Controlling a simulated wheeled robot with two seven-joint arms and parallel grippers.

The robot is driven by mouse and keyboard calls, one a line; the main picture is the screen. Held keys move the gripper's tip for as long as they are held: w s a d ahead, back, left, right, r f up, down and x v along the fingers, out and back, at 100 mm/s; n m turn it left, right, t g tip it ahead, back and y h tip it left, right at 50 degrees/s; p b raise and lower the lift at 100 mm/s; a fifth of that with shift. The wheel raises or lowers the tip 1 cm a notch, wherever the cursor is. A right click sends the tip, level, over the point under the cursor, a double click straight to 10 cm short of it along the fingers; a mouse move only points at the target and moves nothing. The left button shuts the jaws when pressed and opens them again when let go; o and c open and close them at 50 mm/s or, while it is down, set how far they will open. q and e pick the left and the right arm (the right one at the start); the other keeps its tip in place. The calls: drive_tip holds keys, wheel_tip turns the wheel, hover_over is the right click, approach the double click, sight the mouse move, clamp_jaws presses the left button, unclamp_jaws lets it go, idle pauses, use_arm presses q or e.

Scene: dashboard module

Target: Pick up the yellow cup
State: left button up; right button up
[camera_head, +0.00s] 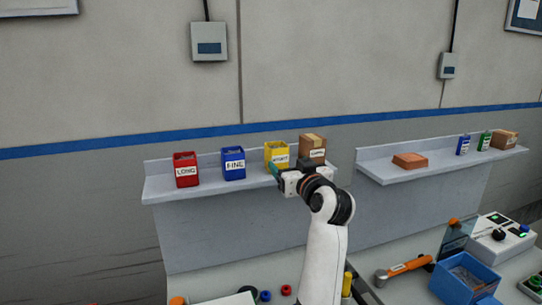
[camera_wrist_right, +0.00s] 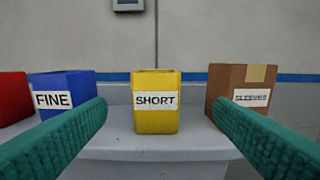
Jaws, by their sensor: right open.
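The yellow cup (camera_head: 277,153), labelled SHORT, stands upright on the grey shelf (camera_head: 215,186) between the blue cup and the cardboard box. In the right wrist view the yellow cup (camera_wrist_right: 156,102) is centred ahead, between the two green fingers and apart from both. My right gripper (camera_head: 276,173) is open and empty, in front of the yellow cup, and partly covers its lower part in the head view. In the right wrist view the gripper (camera_wrist_right: 160,135) has its fingers wide apart. My left gripper is not in view.
A blue cup (camera_head: 233,163) labelled FINE and a red cup (camera_head: 186,169) labelled LONG stand to the left. A cardboard box (camera_head: 313,147) stands close on the right. A second shelf (camera_head: 440,164) and a workbench with a blue bin (camera_head: 463,279) lie further right.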

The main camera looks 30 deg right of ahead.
sight(282, 155)
drive_tip(key=x, duration=0.1)
drive_tip(key=p+x, duration=0.1)
drive_tip(key=x, duration=0.1)
drive_tip(key=p+x, duration=0.1)
drive_tip(key=shift+w+r, duration=0.3)
drive_tip(key=shift+r, duration=0.1)
drive_tip(key=shift+w+d+f, duration=0.1)
drive_tip(key=shift+w, duration=0.25)
drive_tip(key=shift+w+f, duration=0.1)
drive_tip(key=shift+w, duration=0.2)
drive_tip(key=p+x, duration=0.1)
drive_tip(key=x, duration=0.1)
drive_tip(key=p+x, duration=0.1)
drive_tip(key=x, duration=0.1)
drive_tip(key=shift+r+p, duration=0.2)
drive_tip(key=shift+p, duration=0.1)
drive_tip(key=shift+w+f, duration=0.2)
drive_tip(key=shift+w, duration=0.4)
drive_tip(key=c, duration=0.4)
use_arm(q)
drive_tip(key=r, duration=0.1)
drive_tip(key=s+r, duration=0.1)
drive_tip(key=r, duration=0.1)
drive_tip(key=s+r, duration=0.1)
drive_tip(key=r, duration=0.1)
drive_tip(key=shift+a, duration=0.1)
use_arm(e)
drive_tip(key=shift+r, duration=0.1)
drive_tip(key=c, duration=0.8)
